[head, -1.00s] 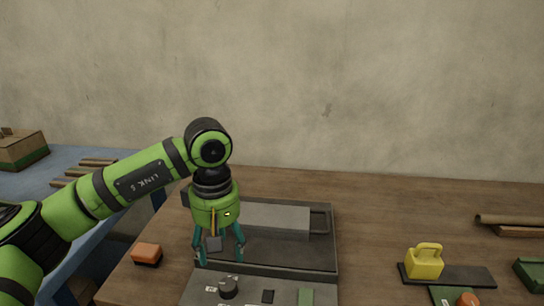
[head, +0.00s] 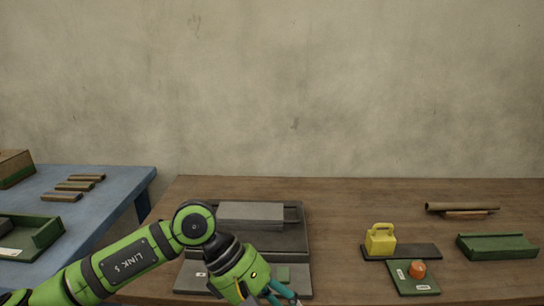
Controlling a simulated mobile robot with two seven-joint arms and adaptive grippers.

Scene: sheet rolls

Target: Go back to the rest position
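My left arm comes in from the lower left in the head view. Its green gripper (head: 274,294) is low over the front of the wooden table, tilted down to the right. Its teal fingers reach the picture's bottom edge, and their tips are partly cut off, so I cannot tell how far apart they are. I see nothing held in the visible part. The gripper covers part of the grey panel (head: 190,279) in front of the dark machine (head: 270,238). My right gripper is not in view.
The wooden table (head: 338,210) carries a yellow padlock-shaped object (head: 380,241) on a dark plate, a green board with an orange knob (head: 417,269), a green tray (head: 497,247) and a brown roll (head: 460,207). A blue table (head: 105,205) with several bars stands left. A plain wall is behind.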

